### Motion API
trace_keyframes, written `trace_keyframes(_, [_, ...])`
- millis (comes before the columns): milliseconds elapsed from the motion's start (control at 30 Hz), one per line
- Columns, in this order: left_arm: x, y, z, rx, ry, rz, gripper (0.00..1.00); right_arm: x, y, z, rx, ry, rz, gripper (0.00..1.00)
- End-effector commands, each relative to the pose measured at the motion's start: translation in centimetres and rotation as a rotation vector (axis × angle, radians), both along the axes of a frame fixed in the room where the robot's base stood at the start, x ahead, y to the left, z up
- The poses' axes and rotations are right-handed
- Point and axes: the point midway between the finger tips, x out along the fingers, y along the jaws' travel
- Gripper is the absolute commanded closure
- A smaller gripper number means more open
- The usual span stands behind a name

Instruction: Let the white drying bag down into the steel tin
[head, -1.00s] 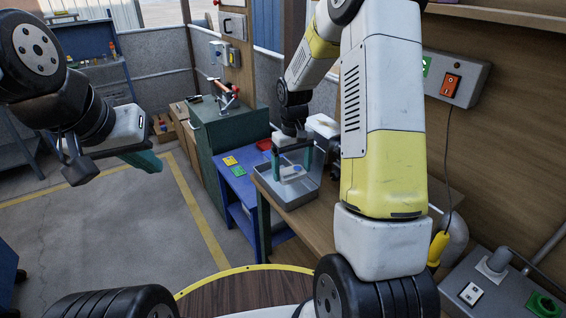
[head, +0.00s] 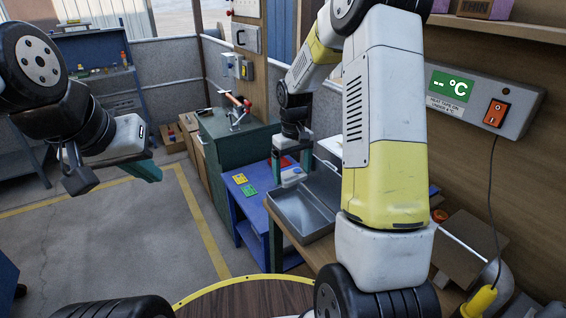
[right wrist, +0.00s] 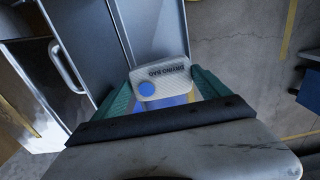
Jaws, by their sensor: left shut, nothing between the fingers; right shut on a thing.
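The steel tin (head: 302,212), an open grey box, stands on a wooden bench in the head view. My right gripper (head: 292,168) points down at the tin's far left edge. It is shut on the white drying bag (head: 293,178), which appears above that edge, not down inside. In the right wrist view the bag (right wrist: 162,82), with a blue dot and dark lettering, sits between the green fingers (right wrist: 165,92). Grey metal surfaces beside it may be the tin; I cannot tell. My left gripper (head: 147,171) is shut and empty, far left over the floor.
A blue table (head: 250,208) with yellow and green cards stands left of the bench. A control box (head: 480,98) with a red switch is on the right wall. Open floor lies at left.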

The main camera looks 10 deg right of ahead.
Motion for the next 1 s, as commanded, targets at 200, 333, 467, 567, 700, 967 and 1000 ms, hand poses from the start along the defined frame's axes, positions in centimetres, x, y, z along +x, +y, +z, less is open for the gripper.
trace_keyframes(200, [0.0, 0.0, 0.0, 0.0, 0.0, 0.0, 1.0, 0.0, 0.0, -0.1, 0.0, 0.0, 0.0, 0.57])
trace_keyframes(333, [0.0, 0.0, 0.0, 0.0, 0.0, 0.0, 1.0, 0.0, 0.0, -0.7, 0.0, 0.002, 0.0, 0.57])
trace_keyframes(467, [0.0, 0.0, 0.0, 0.0, 0.0, 0.0, 1.0, 0.0, 0.0, -1.9, 0.0, 0.003, 0.0, 0.57])
trace_keyframes(567, [0.0, 0.0, 0.0, 0.0, 0.0, 0.0, 1.0, 0.0, 0.0, -3.0, 0.0, 0.002, 0.0, 0.57])
trace_keyframes(700, [0.0, 0.0, 0.0, 0.0, 0.0, 0.0, 1.0, 0.0, 0.0, -4.4, 0.0, 0.002, 0.0, 0.57])
trace_keyframes(967, [0.0, 0.0, 0.0, 0.0, 0.0, 0.0, 1.0, 0.0, 0.0, -5.9, 0.0, 0.001, 0.0, 0.57])
trace_keyframes(1000, [0.0, 0.0, 0.0, 0.0, 0.0, 0.0, 1.0, 0.0, 0.0, -5.9, 0.0, 0.001, 0.0, 0.57])
